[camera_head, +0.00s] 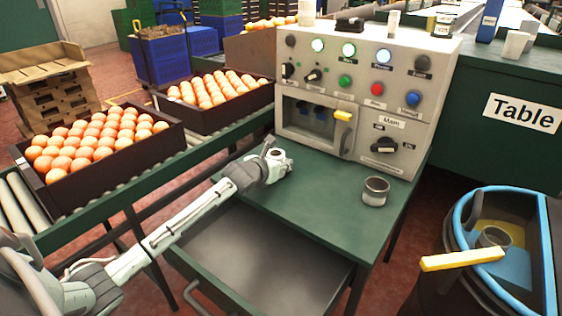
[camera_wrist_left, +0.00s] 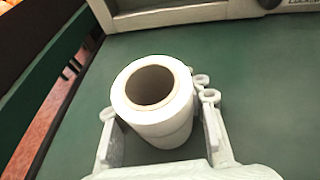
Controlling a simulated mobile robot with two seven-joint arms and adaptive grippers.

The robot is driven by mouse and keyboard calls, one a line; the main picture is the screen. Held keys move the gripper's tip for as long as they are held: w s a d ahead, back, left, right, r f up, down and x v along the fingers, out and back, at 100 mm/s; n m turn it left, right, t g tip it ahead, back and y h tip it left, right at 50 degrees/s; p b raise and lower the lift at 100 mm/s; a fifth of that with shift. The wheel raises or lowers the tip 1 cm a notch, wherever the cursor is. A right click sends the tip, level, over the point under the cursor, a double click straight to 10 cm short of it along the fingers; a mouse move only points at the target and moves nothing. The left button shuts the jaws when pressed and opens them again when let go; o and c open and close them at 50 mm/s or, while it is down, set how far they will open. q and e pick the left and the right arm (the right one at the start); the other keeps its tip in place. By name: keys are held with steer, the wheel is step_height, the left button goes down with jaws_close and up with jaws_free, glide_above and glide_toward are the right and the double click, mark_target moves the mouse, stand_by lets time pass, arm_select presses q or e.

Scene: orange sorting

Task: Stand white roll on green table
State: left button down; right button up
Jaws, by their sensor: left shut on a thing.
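The white roll (camera_wrist_left: 172,131) is between the fingers of my left gripper (camera_wrist_left: 158,106) in the left wrist view. Its brown core hole faces up toward the camera, and the roll looks about upright. In the head view my left gripper (camera_head: 272,163) holds the white roll (camera_head: 281,160) at the left part of the green table (camera_head: 325,190), in front of the control panel. I cannot tell whether the roll's base touches the table. My right gripper is not in view.
The control panel (camera_head: 340,120) rises behind. An open drawer (camera_head: 265,260) juts out below the tabletop. A blue-rimmed bin (camera_head: 465,215) stands at right.

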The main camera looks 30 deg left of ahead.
arm_select(q)
steer(key=c, duration=0.9)
jaws_free()
steer(key=shift+f, duration=0.1)
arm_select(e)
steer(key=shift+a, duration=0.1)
arm_select(q)
steer(key=shift+s+r, duration=0.2)
steer(key=p+v, duration=0.1)
steer(key=v, duration=1)
steer(key=shift+s, duration=0.1)
steer(key=shift+s+r, duration=0.15)
steer(key=shift+s, duration=0.05)
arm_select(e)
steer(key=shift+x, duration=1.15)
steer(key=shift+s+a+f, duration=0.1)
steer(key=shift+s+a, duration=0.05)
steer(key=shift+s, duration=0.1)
